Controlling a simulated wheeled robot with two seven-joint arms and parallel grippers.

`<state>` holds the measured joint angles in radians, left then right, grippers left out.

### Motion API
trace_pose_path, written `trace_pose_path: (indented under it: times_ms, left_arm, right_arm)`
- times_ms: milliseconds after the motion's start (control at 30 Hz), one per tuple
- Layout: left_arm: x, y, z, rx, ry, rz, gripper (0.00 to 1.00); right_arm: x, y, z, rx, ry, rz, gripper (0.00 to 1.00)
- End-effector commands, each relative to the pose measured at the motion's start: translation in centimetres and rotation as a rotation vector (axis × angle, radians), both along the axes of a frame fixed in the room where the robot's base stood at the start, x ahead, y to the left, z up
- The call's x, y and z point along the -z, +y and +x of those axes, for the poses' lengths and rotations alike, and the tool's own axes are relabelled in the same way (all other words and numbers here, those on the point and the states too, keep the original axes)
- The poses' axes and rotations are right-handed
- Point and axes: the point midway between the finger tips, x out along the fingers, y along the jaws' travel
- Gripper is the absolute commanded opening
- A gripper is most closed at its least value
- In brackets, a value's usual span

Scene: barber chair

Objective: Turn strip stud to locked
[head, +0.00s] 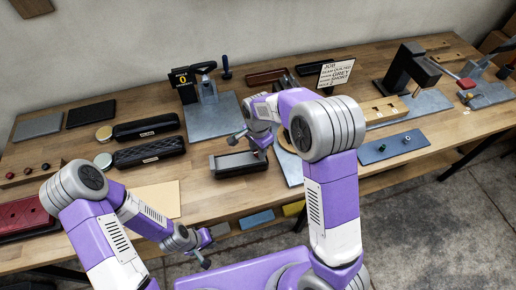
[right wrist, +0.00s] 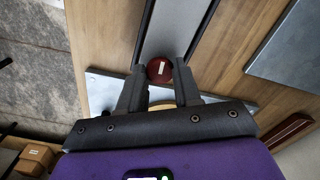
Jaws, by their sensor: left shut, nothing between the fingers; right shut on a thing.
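The strip stud is a round dark red knob with a white mark (right wrist: 160,70), seen in the right wrist view at the near end of a long grey strip with dark edges (right wrist: 177,28). The white mark looks roughly in line with the strip's length. My right gripper (right wrist: 160,85) is shut on the stud, one finger on each side. In the head view my right gripper (head: 246,138) is over the dark open tray (head: 238,172), and I cannot make out the stud there. My left gripper (head: 206,262) is shut and empty, low in front of the table edge.
The wooden table (head: 195,195) holds several tools. A blue-grey plate with small studs (head: 393,147) lies right of my right arm. A dark press (head: 405,70) stands behind it. A metal stand (head: 208,90) is behind the tray. Dark padded cases (head: 150,150) lie to the left.

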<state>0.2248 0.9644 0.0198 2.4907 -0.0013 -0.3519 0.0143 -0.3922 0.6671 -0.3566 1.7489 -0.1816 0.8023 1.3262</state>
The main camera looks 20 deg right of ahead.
Motion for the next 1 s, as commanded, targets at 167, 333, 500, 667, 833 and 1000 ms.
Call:
trace_pose_path:
  times_ms: [167,333,500,667,833,1000]
  left_arm:
    - [-0.02,0.0,0.0,0.0,0.0,0.0,0.0]
    - [-0.03,0.0,0.0,0.0,0.0,0.0,0.0]
    - [-0.04,0.0,0.0,0.0,0.0,0.0,0.0]
    - [-0.05,0.0,0.0,0.0,0.0,0.0,0.0]
    - [-0.06,0.0,-0.01,0.0,0.0,0.0,0.0]
    - [-0.08,0.0,0.0,0.0,0.0,0.0,0.0]
  right_arm:
    - [-0.04,0.04,0.03,0.006,-0.001,0.0,0.02]
    - [-0.04,0.03,0.03,0.012,-0.001,0.0,0.02]
    - [-0.03,0.02,0.02,0.017,-0.001,0.0,0.02]
    - [-0.03,0.02,0.02,0.022,-0.001,0.0,0.02]
    - [-0.03,0.01,0.03,0.026,-0.001,0.0,0.02]
    - [-0.03,0.01,0.03,0.029,-0.001,0.0,0.02]
